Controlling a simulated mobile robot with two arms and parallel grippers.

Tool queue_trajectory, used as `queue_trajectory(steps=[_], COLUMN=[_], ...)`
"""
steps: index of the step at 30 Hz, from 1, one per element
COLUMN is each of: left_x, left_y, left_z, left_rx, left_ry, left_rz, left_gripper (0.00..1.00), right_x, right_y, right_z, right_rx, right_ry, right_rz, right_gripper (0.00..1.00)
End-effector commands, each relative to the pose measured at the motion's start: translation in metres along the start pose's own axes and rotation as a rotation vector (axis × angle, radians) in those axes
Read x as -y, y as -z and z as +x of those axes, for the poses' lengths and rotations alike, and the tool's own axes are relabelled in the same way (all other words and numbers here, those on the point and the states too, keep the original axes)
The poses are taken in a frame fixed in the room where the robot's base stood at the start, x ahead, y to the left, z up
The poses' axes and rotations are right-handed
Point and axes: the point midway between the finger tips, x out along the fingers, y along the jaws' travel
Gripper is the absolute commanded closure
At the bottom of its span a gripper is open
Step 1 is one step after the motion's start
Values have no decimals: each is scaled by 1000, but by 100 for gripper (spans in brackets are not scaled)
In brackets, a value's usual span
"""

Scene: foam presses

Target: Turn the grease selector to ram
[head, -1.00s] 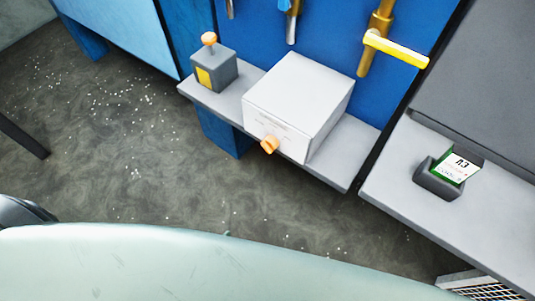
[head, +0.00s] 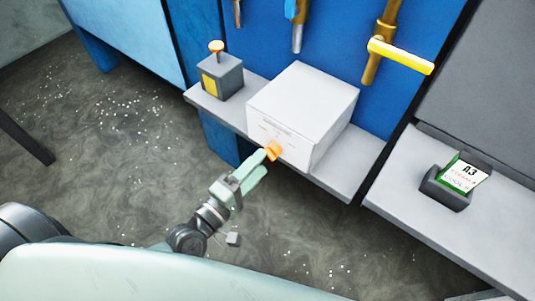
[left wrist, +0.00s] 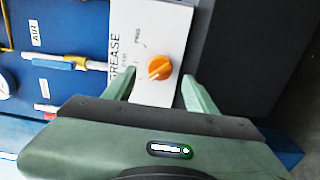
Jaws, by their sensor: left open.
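The grease selector is an orange knob (head: 273,150) on the front of a white box (head: 305,95). In the left wrist view the knob (left wrist: 160,68) shows beside the word GREASE, with smaller lettering around it. Its grip ridge looks slanted there; which mark it points to I cannot tell. My left gripper (head: 261,162) is open, its pale green fingertips right at the knob. In the left wrist view the knob appears between the two fingers (left wrist: 158,76); contact is not clear. My right gripper is not in view.
The box stands on a grey shelf (head: 345,170). A grey block with an orange-topped post (head: 222,82) stands left of it. A yellow-handled valve (head: 400,56) is above right. A card in a dark holder (head: 447,191) sits on the right-hand ledge.

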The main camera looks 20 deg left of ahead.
Motion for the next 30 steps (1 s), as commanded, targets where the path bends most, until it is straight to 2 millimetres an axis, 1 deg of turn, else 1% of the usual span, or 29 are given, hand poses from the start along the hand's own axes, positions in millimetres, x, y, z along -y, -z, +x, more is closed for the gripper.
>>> queue_trajectory(steps=[1, 3, 7, 11, 18, 19, 20, 21, 23, 24, 25, 30], left_x=[-3, -3, -1, 0, 1, 0, 0, 0, 0, 0, 1, 0], left_y=[0, 0, 0, 0, 0, 0, 0, 0, 0, 0, 0, 0], left_z=[10, 20, 34, 40, 41, 41, 41, 41, 41, 41, 41, 41], left_rx=[-2, -1, -1, 0, 0, 0, 0, 0, 0, 0, 0, 1], left_ry=[-3, -3, 0, 0, 1, 1, 1, 1, 1, 1, 1, 2], left_rz=[-1, -1, 0, 2, 2, 2, 2, 2, 2, 2, 2, 9], left_gripper=[44, 44, 44, 44, 44, 49, 58, 69, 85, 97, 100, 100], right_x=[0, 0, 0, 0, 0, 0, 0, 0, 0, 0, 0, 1], right_y=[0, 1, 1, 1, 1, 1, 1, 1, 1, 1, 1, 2], right_z=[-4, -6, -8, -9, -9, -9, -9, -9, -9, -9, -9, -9], right_rx=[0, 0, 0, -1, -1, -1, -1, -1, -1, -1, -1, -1], right_ry=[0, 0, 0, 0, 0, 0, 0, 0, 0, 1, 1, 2], right_rz=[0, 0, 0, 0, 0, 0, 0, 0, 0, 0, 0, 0], right_gripper=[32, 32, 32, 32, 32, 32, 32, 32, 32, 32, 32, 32])
